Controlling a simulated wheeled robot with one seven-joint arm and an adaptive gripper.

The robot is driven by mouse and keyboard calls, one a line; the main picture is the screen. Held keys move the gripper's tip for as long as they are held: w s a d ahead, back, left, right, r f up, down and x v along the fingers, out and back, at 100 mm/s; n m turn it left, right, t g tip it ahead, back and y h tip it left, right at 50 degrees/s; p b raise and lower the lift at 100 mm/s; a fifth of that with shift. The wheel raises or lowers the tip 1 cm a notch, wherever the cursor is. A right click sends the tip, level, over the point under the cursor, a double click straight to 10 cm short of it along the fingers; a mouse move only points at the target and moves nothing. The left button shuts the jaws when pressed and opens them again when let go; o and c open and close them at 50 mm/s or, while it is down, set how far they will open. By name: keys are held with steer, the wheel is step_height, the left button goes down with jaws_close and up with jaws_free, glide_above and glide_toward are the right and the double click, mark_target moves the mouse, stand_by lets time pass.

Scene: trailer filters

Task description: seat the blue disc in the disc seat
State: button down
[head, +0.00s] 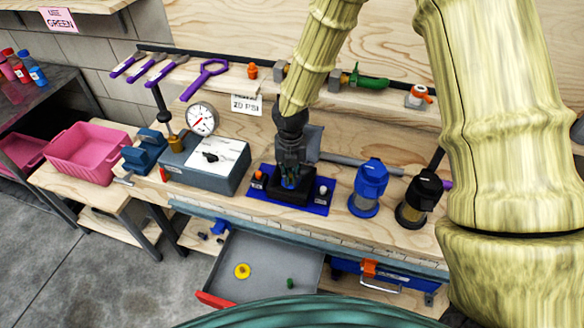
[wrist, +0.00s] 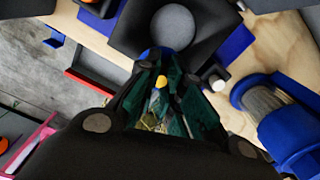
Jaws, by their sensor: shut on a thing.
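My gripper (head: 290,180) points down over a black block on a blue base plate (head: 318,206) on the workbench. In the wrist view my gripper's fingers (wrist: 160,60) are closed together, with a little blue showing at their tips. This looks like the edge of the blue disc (wrist: 145,54), mostly hidden by the fingers. Just beyond the tips is a black block with a round grey face (wrist: 172,26), which looks like the disc seat. I cannot tell whether the disc touches it.
An orange knob (head: 259,175) and a white knob (head: 323,190) flank the block. A blue-topped canister (head: 370,180) and a black-topped one (head: 420,195) stand right. A grey gauge box (head: 195,175) stands left. An open drawer (head: 262,250) below holds a yellow disc (head: 242,271).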

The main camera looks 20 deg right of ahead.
steer(key=w, duration=0.1)
steer(key=w+d, duration=0.1)
steer(key=w+p, duration=0.1)
steer(key=shift+w+d+f, duration=0.15)
steer(key=shift+w+d, duration=0.15)
steer(key=shift+w, duration=0.1)
steer(key=shift+f+p, duration=0.9)
steer(key=shift+f, duration=0.95)
steer(key=shift+f, duration=0.15)
steer(key=c, duration=1.5)
jaws_free()
steer(key=shift+c, duration=0.2)
step_height(320, 180, up, 12)
steer(key=b, duration=0.3)
steer(key=shift+r, duration=0.2)
steer(key=shift+f, duration=0.1)
